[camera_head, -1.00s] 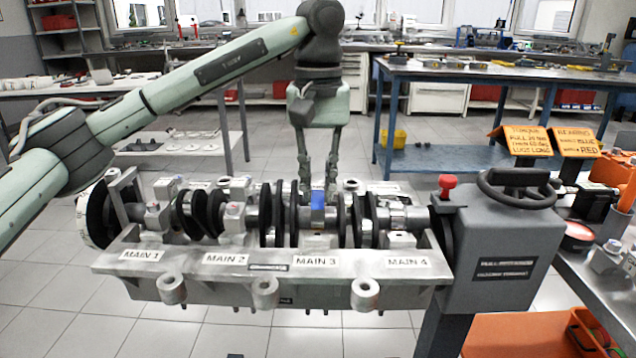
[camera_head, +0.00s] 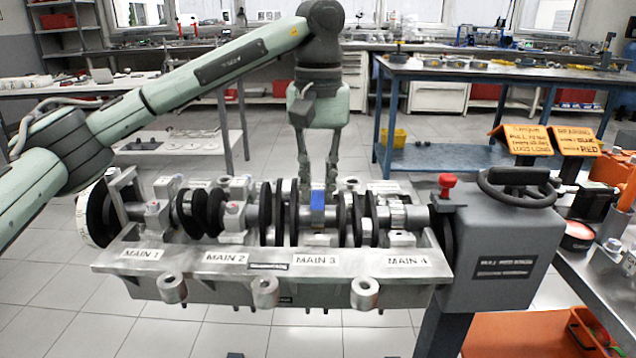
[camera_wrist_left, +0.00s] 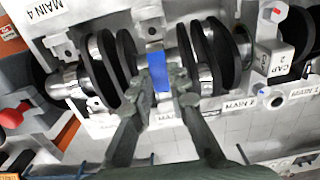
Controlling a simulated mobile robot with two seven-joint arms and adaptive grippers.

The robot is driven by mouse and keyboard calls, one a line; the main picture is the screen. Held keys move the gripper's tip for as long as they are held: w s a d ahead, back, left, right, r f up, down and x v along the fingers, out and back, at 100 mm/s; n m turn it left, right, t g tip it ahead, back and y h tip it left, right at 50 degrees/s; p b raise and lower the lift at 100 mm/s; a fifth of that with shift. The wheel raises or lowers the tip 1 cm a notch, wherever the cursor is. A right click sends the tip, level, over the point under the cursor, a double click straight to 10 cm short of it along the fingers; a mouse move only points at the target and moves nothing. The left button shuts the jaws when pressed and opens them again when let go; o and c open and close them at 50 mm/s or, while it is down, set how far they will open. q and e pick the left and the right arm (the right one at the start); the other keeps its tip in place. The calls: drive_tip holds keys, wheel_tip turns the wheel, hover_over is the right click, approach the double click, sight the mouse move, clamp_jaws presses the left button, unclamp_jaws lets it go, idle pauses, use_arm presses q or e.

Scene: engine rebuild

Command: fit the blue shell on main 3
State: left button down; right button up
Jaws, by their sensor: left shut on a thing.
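The blue shell (camera_head: 317,204) lies at the main 3 place of the engine block (camera_head: 190,258), above the MAIN 3 label (camera_head: 316,260). My left gripper (camera_head: 318,188) comes down from above and behind it, shut on the blue shell. In the left wrist view the blue shell (camera_wrist_left: 158,73) shows between the two fingertips (camera_wrist_left: 158,98), over the crankshaft journal. I cannot tell whether it is fully seated there. My right gripper is in neither view.
The crankshaft's dark webs (camera_head: 266,214) stand close on both sides of main 3. Caps stand along the block, one marked CAP 2 (camera_wrist_left: 273,62). A grey housing with a handwheel (camera_head: 515,188) is at the right end. Orange signs (camera_head: 527,140) stand beyond it.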

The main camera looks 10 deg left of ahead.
use_arm(q)
drive_tip(key=shift+f, duration=0.25)
idle(0.8)
drive_tip(key=shift+r, duration=0.3)
idle(0.6)
drive_tip(key=c, duration=1.7)
unclamp_jaws()
drive_tip(key=shift+r, duration=0.15)
drive_tip(key=shift+r+p, duration=1.25)
drive_tip(key=shift+r, duration=0.1)
